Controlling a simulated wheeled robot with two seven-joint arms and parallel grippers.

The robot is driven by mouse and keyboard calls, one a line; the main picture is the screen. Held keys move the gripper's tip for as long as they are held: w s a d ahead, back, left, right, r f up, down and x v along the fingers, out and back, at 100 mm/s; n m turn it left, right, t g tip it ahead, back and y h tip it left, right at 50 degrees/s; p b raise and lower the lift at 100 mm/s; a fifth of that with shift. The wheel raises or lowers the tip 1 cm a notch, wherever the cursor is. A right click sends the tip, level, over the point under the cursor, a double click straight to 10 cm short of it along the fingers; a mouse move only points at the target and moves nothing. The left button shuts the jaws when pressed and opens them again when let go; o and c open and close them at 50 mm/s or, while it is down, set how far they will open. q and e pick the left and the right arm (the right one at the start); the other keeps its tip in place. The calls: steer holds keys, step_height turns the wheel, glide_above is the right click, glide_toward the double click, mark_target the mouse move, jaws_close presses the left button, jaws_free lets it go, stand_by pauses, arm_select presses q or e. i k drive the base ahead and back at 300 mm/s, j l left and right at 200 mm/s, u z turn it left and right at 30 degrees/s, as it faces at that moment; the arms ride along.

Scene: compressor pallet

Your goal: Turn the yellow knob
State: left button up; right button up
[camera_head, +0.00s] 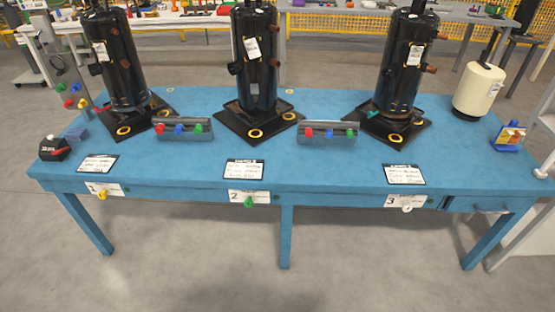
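A yellow knob (102,195) sits on the front edge of the blue table, by the label marked 1, at the left. A green knob (249,202) is by label 2 in the middle, and a white knob (407,208) is by label 3 at the right. Neither of my grippers shows in the head view. Nothing covers the yellow knob, but it is too small to tell which way it is turned.
Three black compressors (255,62) stand on the blue table (215,172). Between them are racks with red, blue and green items (184,129). A cream tank (478,92) stands at the right. The floor (190,262) in front is clear; table legs (286,238) stand below.

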mark_target(102, 195)
steer(key=u, duration=1.45)
